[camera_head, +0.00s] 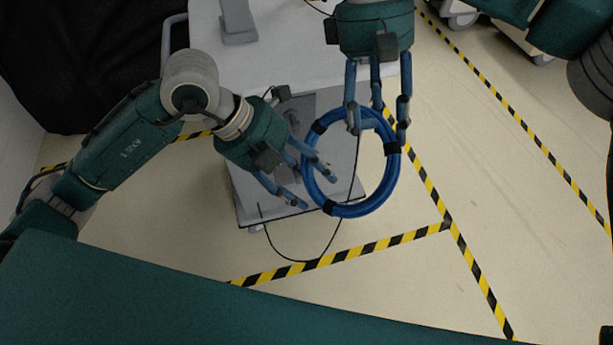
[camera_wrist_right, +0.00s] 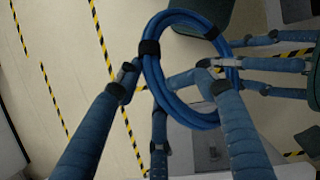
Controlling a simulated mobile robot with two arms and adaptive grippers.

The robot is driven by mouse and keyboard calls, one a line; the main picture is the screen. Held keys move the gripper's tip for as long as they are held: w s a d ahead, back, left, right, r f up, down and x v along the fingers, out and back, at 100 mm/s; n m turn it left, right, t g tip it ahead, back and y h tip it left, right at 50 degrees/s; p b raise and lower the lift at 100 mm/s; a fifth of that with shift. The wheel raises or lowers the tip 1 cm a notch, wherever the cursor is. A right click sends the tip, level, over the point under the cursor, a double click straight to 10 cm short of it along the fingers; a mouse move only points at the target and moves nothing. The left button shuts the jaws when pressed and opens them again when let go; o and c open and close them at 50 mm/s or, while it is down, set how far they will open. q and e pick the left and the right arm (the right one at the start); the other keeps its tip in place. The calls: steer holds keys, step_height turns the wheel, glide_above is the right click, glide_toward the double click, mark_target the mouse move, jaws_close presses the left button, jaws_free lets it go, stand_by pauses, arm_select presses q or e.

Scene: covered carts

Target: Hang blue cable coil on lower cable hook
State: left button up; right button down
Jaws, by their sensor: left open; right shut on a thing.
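The blue cable coil (camera_head: 346,210), a ring with black ties, hangs from my right gripper (camera_head: 377,125), which is shut on its upper part. The coil (camera_wrist_right: 158,75) also shows in the right wrist view, between the fingers of my right gripper (camera_wrist_right: 170,78). My left gripper (camera_head: 318,190) is open at the coil's left side. Its fingertips overlap the ring in the head view, and I cannot tell whether they touch it. My left gripper's fingers (camera_wrist_right: 240,65) reach in from the right in the wrist view. I cannot make out the lower cable hook.
A white cart top (camera_head: 290,45) stands at the back, with a grey lower platform (camera_head: 247,200) behind the coil. A thin black cable (camera_head: 290,260) loops down to the floor. Yellow-black tape (camera_head: 390,240) marks the floor. Open floor lies to the right.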

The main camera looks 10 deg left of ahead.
arm_select(q)
steer(key=shift+c, duration=0.5)
jaws_close()
arm_select(e)
steer(key=c, duration=0.8)
jaws_free()
